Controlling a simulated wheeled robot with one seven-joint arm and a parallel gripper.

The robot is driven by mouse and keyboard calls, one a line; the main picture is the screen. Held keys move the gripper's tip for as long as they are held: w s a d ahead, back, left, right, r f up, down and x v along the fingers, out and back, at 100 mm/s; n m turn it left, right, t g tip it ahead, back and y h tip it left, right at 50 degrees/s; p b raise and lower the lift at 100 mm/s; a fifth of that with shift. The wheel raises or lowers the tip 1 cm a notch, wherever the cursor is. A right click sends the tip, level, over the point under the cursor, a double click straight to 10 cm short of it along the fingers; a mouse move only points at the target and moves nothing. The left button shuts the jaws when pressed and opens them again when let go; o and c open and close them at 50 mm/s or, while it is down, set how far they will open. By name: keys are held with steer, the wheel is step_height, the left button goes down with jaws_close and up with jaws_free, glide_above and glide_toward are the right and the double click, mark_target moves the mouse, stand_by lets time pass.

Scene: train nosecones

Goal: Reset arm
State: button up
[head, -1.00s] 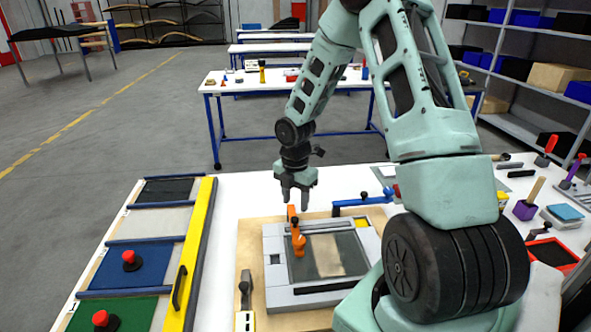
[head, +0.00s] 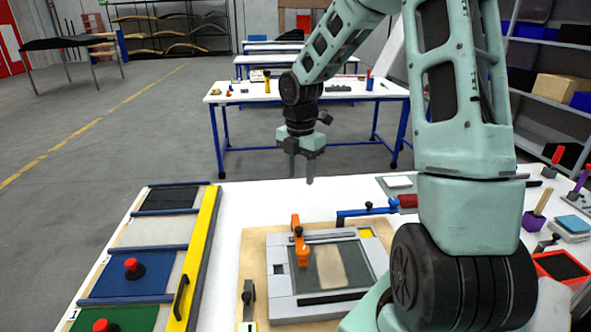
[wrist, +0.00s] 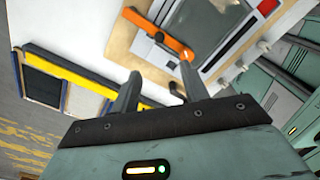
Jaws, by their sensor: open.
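My gripper (head: 300,168) is open and empty, pointing down in the air above the back part of the white table (head: 240,200). In the wrist view its two fingers (wrist: 158,92) are apart with nothing between them. Below and in front of it in the head view is a grey frame fixture (head: 282,298) on a wooden board (head: 255,240). The orange handle also shows in the wrist view (wrist: 157,33), beyond the fingers.
On the left lie a yellow rail (head: 207,235) and coloured panels with red knobs (head: 133,267). A blue clamp (head: 366,210) sits behind the fixture. Tools and a red tray (head: 560,266) are at the right. Another table (head: 310,92) stands behind, across open floor.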

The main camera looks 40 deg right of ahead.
steer(key=s+a+m+b, duration=0.1)
steer(key=s+a+m, duration=0.2)
steer(key=a, duration=0.8)
steer(key=s+a+m+b, duration=0.2)
steer(key=s+a, duration=0.2)
steer(key=a, duration=0.8)
steer(key=s+a+f+m+b, duration=0.1)
steer(key=s+a+m, duration=0.2)
steer(key=s+a, duration=0.2)
steer(key=s+a+f+m, duration=0.1)
steer(key=s+a+m, duration=0.2)
steer(key=s, duration=0.7)
steer(key=a, duration=0.2)
steer(key=shift+s+a+m+y+b, duration=0.3)
steer(key=shift+m+b, duration=0.1)
steer(key=shift+w, duration=0.15)
